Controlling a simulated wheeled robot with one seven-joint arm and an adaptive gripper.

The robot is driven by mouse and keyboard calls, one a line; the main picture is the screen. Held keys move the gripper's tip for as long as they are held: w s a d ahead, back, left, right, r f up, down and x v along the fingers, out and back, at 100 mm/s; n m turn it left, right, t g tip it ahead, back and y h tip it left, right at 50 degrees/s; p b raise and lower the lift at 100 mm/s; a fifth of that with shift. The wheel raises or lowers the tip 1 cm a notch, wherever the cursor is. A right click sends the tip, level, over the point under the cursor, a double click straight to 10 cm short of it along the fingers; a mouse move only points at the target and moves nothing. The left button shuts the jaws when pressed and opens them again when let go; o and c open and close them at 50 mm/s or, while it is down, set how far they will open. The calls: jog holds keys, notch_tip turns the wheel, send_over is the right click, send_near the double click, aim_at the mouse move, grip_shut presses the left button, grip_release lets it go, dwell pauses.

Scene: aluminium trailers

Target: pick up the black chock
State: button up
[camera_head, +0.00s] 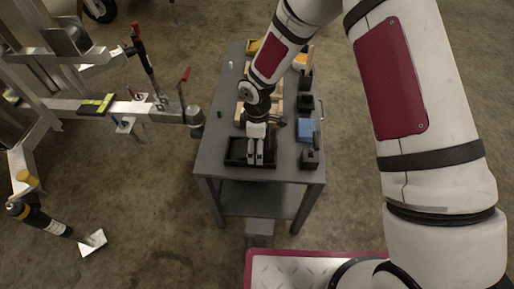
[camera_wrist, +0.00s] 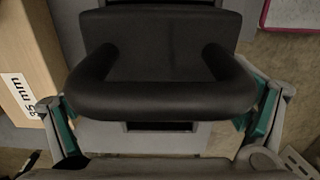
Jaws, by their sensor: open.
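The black chock (camera_wrist: 165,60) fills the upper middle of the wrist view, with its thick rounded handle bar (camera_wrist: 160,100) towards me. In the head view a black object (camera_head: 236,151), which looks like the chock, lies at the near end of the grey table (camera_head: 213,150). My gripper (camera_head: 259,160) is over it and covers part of it. In the wrist view my gripper (camera_wrist: 160,115) is open, with one teal-padded finger at each side of the handle. I cannot tell whether either finger touches it.
Black blocks (camera_head: 309,158) and a blue item (camera_head: 307,130) line the table's right side. Wooden pieces lie behind my gripper. An aluminium trailer frame (camera_head: 75,108) stands left of the table.

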jog(key=c, duration=1.7)
jog(key=shift+c, duration=0.4)
jog(key=shift+r, duration=0.1)
